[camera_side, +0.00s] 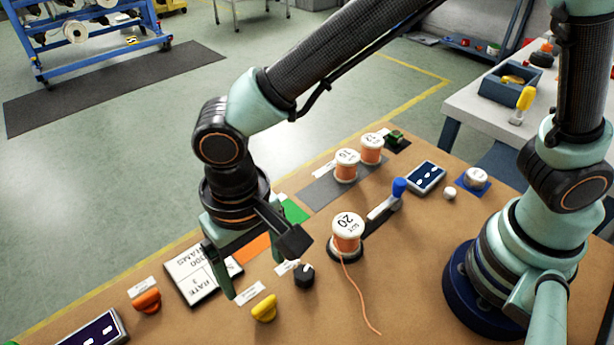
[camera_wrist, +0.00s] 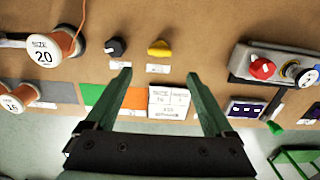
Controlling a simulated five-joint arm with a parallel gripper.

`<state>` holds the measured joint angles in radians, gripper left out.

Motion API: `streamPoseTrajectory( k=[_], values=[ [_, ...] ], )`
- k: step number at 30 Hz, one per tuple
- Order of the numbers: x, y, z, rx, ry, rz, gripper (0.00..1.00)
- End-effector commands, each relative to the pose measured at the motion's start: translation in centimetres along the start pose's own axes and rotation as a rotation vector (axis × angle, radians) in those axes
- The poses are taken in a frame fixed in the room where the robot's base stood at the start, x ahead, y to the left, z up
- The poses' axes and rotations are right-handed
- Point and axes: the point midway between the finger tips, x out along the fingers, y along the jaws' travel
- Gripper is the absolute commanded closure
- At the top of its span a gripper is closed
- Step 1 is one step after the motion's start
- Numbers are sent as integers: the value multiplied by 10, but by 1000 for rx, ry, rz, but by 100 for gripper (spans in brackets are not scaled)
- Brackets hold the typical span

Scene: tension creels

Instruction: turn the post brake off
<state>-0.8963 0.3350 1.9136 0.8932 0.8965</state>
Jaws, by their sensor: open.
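I cannot read which control is labelled post brake. A black knob (camera_side: 305,275) with a white pointer mark and a yellow knob (camera_side: 264,308) stand on the bench, each beside a small white label. Both also show in the wrist view, the black knob (camera_wrist: 116,47) left of the yellow knob (camera_wrist: 160,48). An orange knob (camera_side: 147,301) stands farther left in the side view. My gripper (camera_wrist: 159,76) is open and empty, pointing down above the bench. In the wrist view, the yellow knob lies just beyond the gap between its fingertips. Neither finger visibly touches a knob.
A spool (camera_side: 347,233) marked 20 trails orange thread near the black knob. A blue-handled lever (camera_side: 398,188) and more spools (camera_side: 346,166) stand behind. A white card (camera_side: 199,272) lies beneath my gripper. The wrist view shows a red button (camera_wrist: 262,68) on a grey box at right.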

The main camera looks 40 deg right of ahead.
Motion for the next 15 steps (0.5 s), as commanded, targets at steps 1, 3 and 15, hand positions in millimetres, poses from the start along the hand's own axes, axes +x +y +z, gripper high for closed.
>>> streamPoseTrajectory(
  k=[1, 3, 15],
  values=[
    [11, 1, 0, 0, -4, 5, 12],
    [25, 1, 1, 0, -4, 5, 12],
    [87, 1, 0, 0, -2, 2, 12]
  ],
)
